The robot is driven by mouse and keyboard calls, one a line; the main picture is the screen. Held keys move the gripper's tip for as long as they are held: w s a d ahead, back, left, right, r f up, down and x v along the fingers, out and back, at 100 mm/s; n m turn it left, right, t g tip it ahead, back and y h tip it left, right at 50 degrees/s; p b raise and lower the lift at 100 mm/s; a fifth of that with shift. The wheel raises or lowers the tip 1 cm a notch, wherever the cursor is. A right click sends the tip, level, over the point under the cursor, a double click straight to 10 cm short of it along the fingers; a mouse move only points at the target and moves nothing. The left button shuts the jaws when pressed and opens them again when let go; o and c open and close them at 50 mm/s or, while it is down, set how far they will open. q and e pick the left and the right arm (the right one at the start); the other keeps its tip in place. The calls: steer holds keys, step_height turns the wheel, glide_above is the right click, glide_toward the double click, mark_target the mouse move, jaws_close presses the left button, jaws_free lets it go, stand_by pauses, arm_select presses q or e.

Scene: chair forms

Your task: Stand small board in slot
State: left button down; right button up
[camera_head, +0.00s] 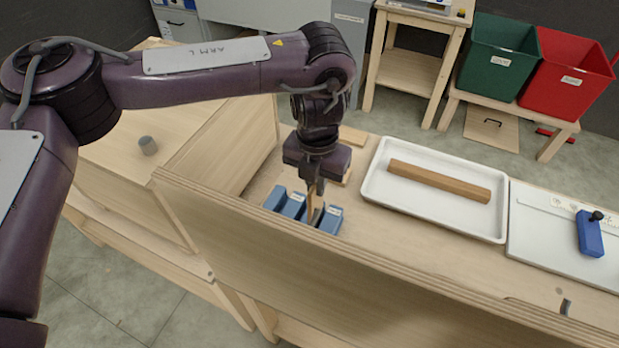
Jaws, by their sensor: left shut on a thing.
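My left gripper (317,186) points down over the blue slotted block (294,207) on the workbench. It is shut on a small wooden board (310,207), which is upright between the blue pieces. The fingers partly hide the board, and I cannot tell whether its lower edge touches the bottom of the slot. The blue block has several raised parts with small pale labels. My right gripper is not in view.
A white tray (373,186) with a long wooden bar (438,181) lies right of the block. Farther right is a white board (540,252) with a blue clamp-like piece (589,234). Small wooden pieces (352,136) lie behind my gripper. A raised plywood edge (400,283) runs along the front.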

mark_target(315, 205)
arm_select(q)
steer(key=shift+f+b, duration=2.25)
steer(key=shift+f, duration=0.35)
steer(key=shift+f+b, duration=0.8)
steer(key=shift+f, duration=0.4)
steer(key=shift+f+b, duration=0.45)
steer(key=shift+f, duration=0.1)
steer(key=shift+f, duration=0.2)
